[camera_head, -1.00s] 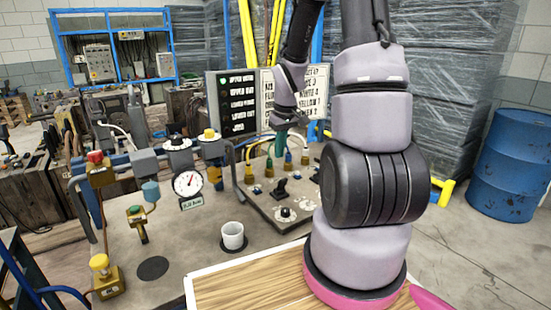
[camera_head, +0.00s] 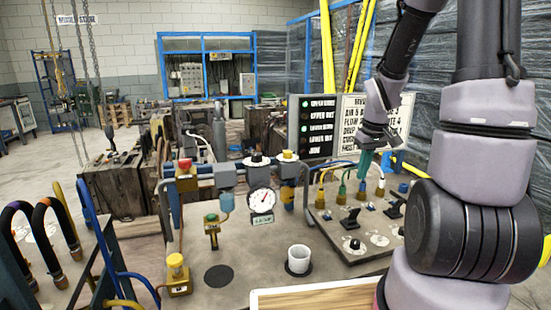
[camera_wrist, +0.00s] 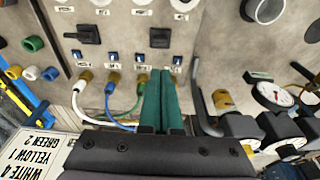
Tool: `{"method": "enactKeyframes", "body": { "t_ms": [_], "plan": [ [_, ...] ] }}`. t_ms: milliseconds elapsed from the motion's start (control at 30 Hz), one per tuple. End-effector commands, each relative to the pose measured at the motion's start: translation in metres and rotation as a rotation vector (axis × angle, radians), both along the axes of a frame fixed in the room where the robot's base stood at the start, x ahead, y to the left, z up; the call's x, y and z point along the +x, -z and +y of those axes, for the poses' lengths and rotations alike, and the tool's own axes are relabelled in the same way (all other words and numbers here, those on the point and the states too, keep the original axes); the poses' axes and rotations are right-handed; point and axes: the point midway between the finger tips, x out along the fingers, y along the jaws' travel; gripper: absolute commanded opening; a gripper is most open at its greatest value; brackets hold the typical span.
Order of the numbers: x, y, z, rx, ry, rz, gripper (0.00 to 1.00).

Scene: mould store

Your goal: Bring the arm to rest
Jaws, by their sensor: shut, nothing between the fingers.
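My arm rises on the right of the head view and bends over to my gripper (camera_head: 366,160), which hangs in front of the sign and above the back of the valve panel (camera_head: 330,225). The green fingers are together and empty; they also show closed in the wrist view (camera_wrist: 161,100). In that view they lie over the panel near a row of brass hose fittings. I cannot tell whether they touch a hose.
A bench (camera_head: 240,255) holds a white cup (camera_head: 299,259), a pressure gauge (camera_head: 261,201), and a yellow-capped valve (camera_head: 178,275). A board with lamps (camera_head: 317,128) and a white sign (camera_head: 355,118) stand behind the panel. Hoses (camera_head: 70,225) curve at left. Open floor lies far left.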

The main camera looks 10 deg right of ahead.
Motion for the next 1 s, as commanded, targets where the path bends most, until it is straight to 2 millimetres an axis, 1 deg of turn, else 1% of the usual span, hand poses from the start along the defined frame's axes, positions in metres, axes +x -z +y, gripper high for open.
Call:
{"method": "enactKeyframes", "body": {
  "t_ms": [167,200,267,300,400,500,600,700,800,900,1000],
  "plan": [
    [-0.012,-0.058,0.014,-0.003,0.094,-0.082,0.0],
    [-0.018,-0.074,0.019,0.003,0.125,-0.105,0.0],
    [-0.028,-0.096,0.027,0.016,0.171,-0.139,0.0],
    [-0.035,-0.111,0.032,0.03,0.199,-0.162,0.0],
    [-0.055,-0.144,0.045,0.075,0.272,-0.219,0.0],
    [-0.079,-0.174,0.058,0.134,0.337,-0.272,0.0],
    [-0.103,-0.198,0.069,0.204,0.393,-0.316,0.0],
    [-0.124,-0.215,0.078,0.269,0.435,-0.345,0.0],
    [-0.139,-0.226,0.083,0.32,0.463,-0.361,0.0],
    [-0.148,-0.23,0.086,0.347,0.478,-0.369,0.0],
    [-0.151,-0.232,0.087,0.357,0.484,-0.369,0.0]
  ]
}}
